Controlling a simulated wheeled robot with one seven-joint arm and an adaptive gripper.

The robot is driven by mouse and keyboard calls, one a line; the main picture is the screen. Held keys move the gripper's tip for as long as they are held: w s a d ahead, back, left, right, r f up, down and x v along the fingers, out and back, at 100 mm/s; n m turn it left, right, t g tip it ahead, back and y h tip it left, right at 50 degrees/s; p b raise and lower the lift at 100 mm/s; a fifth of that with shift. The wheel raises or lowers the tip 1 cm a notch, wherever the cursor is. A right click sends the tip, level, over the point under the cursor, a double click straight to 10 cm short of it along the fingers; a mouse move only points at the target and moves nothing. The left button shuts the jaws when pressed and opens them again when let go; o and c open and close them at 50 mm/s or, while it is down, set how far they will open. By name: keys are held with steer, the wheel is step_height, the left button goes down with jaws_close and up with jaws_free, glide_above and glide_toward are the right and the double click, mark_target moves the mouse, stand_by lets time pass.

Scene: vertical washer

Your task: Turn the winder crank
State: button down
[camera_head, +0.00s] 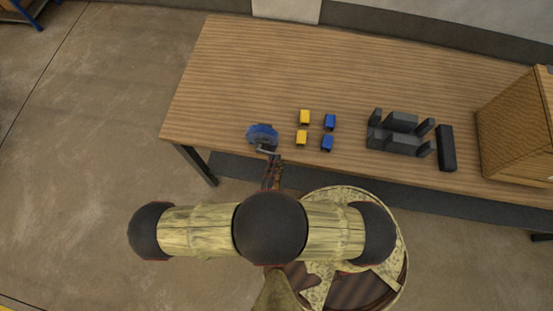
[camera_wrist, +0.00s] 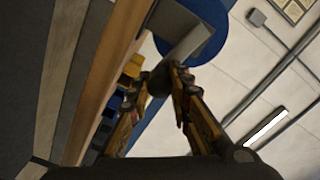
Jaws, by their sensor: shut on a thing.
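The winder (camera_head: 262,133) is a blue round piece at the front left edge of the wooden table. Its grey crank (camera_head: 267,151) sticks out on the near side. In the wrist view the blue disc (camera_wrist: 208,28) is at the top, with the grey crank arm (camera_wrist: 187,45) in front of it and a dark knob (camera_wrist: 158,80) at its end. My gripper (camera_head: 271,160) reaches the crank from the near side. In the wrist view my gripper (camera_wrist: 160,86) has its fingers on both sides of the knob, shut on it. The fingers hide part of the knob.
Yellow blocks (camera_head: 304,117) and blue blocks (camera_head: 330,122) lie right of the winder. Dark grey blocks (camera_head: 402,121), a black bar (camera_head: 447,148) and a wicker box (camera_head: 515,125) stand farther right. The table's back left (camera_head: 250,70) is clear.

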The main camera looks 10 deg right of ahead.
steer(key=shift+a, duration=0.1)
steer(key=c, duration=1.6)
jaws_free()
step_height(320, 180, up, 10)
steer(key=shift+c, duration=0.3)
